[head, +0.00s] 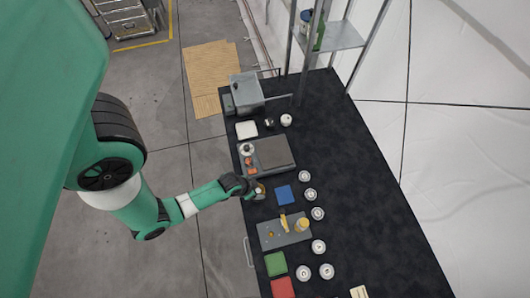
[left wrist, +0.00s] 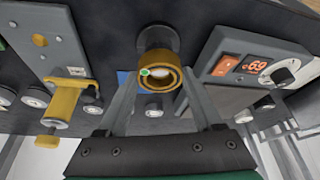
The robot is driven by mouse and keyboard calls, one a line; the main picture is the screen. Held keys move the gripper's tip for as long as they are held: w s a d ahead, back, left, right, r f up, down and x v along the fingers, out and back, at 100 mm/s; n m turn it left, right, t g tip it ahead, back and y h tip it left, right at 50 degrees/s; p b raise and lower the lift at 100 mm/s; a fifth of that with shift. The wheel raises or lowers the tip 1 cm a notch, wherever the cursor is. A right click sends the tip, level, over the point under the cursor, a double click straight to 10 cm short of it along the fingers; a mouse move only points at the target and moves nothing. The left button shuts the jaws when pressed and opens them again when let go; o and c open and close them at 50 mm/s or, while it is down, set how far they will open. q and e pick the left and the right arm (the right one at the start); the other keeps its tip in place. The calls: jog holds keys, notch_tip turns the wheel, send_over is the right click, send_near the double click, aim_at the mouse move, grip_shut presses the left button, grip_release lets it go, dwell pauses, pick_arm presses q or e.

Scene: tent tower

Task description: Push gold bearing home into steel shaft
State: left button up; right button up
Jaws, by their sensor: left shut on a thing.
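The gold bearing (left wrist: 148,76) is a short ring between the fingertips of my left gripper (left wrist: 160,82). A dark grey round piece (left wrist: 157,36), possibly the steel shaft, shows directly behind the bearing. I cannot tell how deep the bearing sits on or in it. In the head view my left gripper (head: 254,188) is at the table's left edge, with a small gold part (head: 261,190) at its tips. The gripper is shut on the bearing. My right gripper is in neither view.
A grey plate (head: 272,236) with a yellow-handled press stands close by. A heater unit (head: 278,152) with an orange display lies on the other side. A blue pad (head: 285,195) and several round pale parts are to the right.

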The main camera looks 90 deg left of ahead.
pick_arm(q)
jog(key=shift+f, duration=0.35)
jog(key=o, duration=1.5)
jog(key=shift+r, duration=0.1)
jog(key=p+v, duration=0.5)
jog(key=v, duration=0.6)
jog(key=shift+s+d+r+p, duration=0.1)
jog(key=shift+s+r+p, duration=0.05)
jog(key=shift+p, duration=0.15)
